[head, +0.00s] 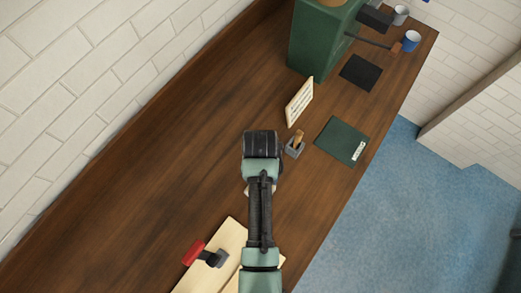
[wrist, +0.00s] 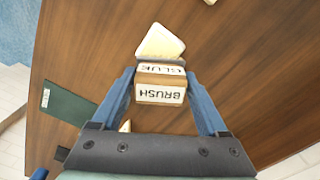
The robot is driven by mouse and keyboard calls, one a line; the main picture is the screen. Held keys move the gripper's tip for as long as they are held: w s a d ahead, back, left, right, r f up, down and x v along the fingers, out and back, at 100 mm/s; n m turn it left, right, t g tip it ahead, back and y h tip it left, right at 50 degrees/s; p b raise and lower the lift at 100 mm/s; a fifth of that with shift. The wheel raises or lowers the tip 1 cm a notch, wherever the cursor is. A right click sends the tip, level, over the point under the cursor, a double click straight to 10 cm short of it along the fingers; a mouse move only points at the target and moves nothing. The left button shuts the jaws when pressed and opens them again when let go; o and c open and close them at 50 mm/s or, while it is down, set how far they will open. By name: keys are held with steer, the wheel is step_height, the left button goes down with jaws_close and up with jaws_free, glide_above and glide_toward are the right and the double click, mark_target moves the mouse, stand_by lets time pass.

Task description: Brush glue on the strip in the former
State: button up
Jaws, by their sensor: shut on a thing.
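My gripper (head: 262,143) hangs over the middle of the wooden bench in the head view. In the wrist view my gripper (wrist: 160,76) is shut on the glue brush (wrist: 160,88), a wooden block labelled "GLUE BRUSH" with a pale, flared end pointing away from the palm. The pale end appears clear of the bench.
A small grey holder (head: 294,151) with a wooden piece stands right beside my gripper. The bench's left side is clear.

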steer(key=shift+s+f+b, duration=0.2)
steer(key=shift+f+b, duration=0.45)
steer(key=shift+f, duration=0.15)
step_height(320, 180, down, 4)
steer(key=b, duration=0.4)
steer(key=shift+f, duration=0.1)
steer(key=shift+f, duration=0.55)
stand_by(1.6)
step_height(320, 180, up, 7)
steer(key=p, duration=0.7)
steer(key=shift+r, duration=0.1)
stand_by(0.5)
